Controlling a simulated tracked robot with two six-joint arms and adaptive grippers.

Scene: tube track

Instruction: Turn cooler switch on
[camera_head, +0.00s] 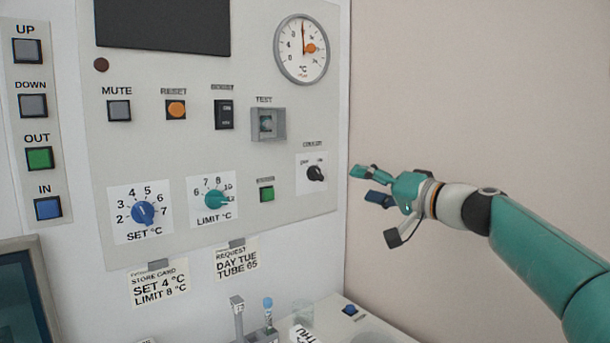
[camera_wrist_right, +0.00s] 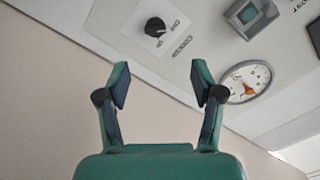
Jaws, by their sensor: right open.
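The cooler switch (camera_head: 316,173) is a black rotary knob on a white label plate at the lower right of the wall panel. Its small print is too blurred to read surely. It also shows in the right wrist view (camera_wrist_right: 155,27), at the upper left, beyond the fingers. My right gripper (camera_head: 362,184) is open and empty, a short way to the right of the knob and apart from it. In the right wrist view its two fingers (camera_wrist_right: 160,88) are spread with nothing between them. My left gripper is not in view.
The panel (camera_head: 225,60) also bears a blue SET knob (camera_head: 143,212), a teal LIMIT knob (camera_head: 215,200), a green button (camera_head: 267,193), a recessed TEST switch (camera_head: 267,124) and a dial (camera_head: 301,48). A bench with a tube rack (camera_head: 262,335) lies below. The wall right of the panel is bare.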

